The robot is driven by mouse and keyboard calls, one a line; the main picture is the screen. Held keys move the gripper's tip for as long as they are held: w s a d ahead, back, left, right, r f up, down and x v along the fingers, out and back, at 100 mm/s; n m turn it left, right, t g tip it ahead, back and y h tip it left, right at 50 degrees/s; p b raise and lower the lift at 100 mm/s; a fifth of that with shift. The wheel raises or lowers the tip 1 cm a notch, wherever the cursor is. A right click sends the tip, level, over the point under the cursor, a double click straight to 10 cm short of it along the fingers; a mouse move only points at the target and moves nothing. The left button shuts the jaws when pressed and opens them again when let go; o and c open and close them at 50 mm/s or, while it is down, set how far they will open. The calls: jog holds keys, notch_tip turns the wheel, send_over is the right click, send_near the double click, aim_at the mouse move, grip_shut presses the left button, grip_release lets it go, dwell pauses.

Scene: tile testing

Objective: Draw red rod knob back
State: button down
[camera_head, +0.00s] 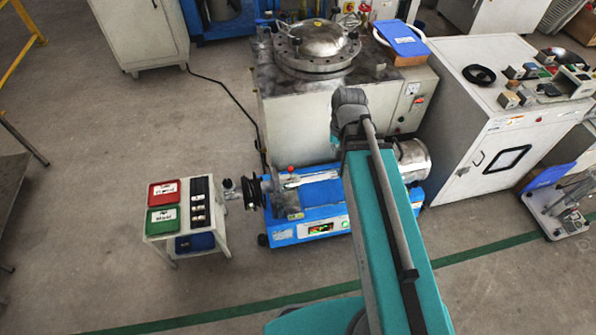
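A small red knob (291,168) stands on top of the blue bench machine (285,233), toward the left part of its bed. A metal rod or cylinder (318,176) runs along the machine to the right of the knob. My teal arm (385,235) rises from the bottom of the view and crosses in front of the machine's right part. Its grey joint (350,105) is at the upper end. I cannot make out my gripper; the arm may hide it. Nothing visible touches the red knob.
A small white table (222,236) with red and green trays stands left of the machine. A black wheel-like part (251,191) sits at the machine's left end. A large steel vessel unit (290,125) stands behind, and a white cabinet (487,135) stands right. The floor in front is clear.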

jog(key=w+d+f+m+y+b, duration=0.1)
jog(key=w+f+m+y+b, duration=0.2)
jog(key=w+f+m+b, duration=0.5)
jog(key=w+d+f+m+y+b, duration=0.1)
jog(key=w+f+m+y+b, duration=0.3)
jog(key=w+f+b, duration=1.3)
jog(key=shift+w+f+m+b, duration=0.35)
jog(key=shift+f+m+b, duration=1.95)
jog(key=shift+f+b, duration=2.2)
jog(key=shift+r+b, duration=0.75)
jog(key=shift+b, duration=0.15)
jog(key=shift+w+a+f+b, duration=0.1)
jog(key=shift+a+f+b, duration=1.2)
jog(key=shift+a, duration=0.45)
jog(key=shift+a+f+b, duration=1.35)
jog(key=shift+a, duration=0.4)
jog(key=shift+w+a+f+b, duration=0.1)
jog(key=shift+a+f+b, duration=1.2)
jog(key=shift+a, duration=0.45)
jog(key=shift+s+a, duration=0.1)
